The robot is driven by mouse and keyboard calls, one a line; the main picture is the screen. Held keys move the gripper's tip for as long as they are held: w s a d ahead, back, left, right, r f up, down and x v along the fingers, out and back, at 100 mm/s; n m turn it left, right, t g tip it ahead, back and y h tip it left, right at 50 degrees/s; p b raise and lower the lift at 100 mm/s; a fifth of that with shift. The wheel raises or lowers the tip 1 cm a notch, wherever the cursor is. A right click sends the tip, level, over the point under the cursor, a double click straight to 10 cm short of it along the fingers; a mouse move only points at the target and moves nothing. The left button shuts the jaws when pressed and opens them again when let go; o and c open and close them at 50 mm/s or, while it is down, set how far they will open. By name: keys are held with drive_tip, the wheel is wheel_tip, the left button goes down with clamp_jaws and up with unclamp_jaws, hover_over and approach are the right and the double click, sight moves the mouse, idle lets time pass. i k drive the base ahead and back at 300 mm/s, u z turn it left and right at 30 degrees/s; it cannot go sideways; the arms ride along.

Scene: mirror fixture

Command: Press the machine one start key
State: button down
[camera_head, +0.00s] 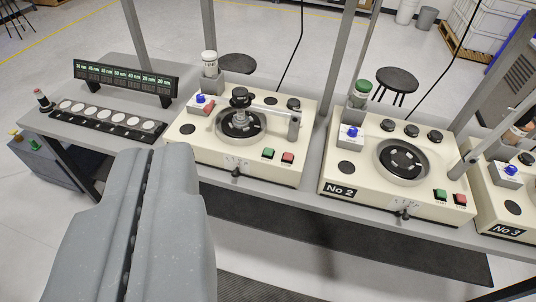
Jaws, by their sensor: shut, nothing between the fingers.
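Machine one, a cream machine (215,150), stands on the bench left of the machine labelled No 2. Its front right corner has a green key (268,153) and a red key (288,157) next to it. I take the green one as the start key; its lettering is too small to read. My gripper (160,151) is grey and large at the lower left, its two fingers shut together with nothing between them. In the picture its tips are left of machine one, apart from the green key. It hides part of the bench's front edge.
Machine one has a round well (240,125) with a fixture and a swing arm (268,110) above it. Machine No 2 (345,190) has its own green key (440,195) and red key (460,199). A row of white discs (105,115) and a display (125,77) stand left. Upright posts (335,60) rise behind.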

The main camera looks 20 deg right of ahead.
sight(269, 152)
drive_tip(key=z, duration=0.4)
drive_tip(key=i, duration=1)
drive_tip(key=u, duration=0.05)
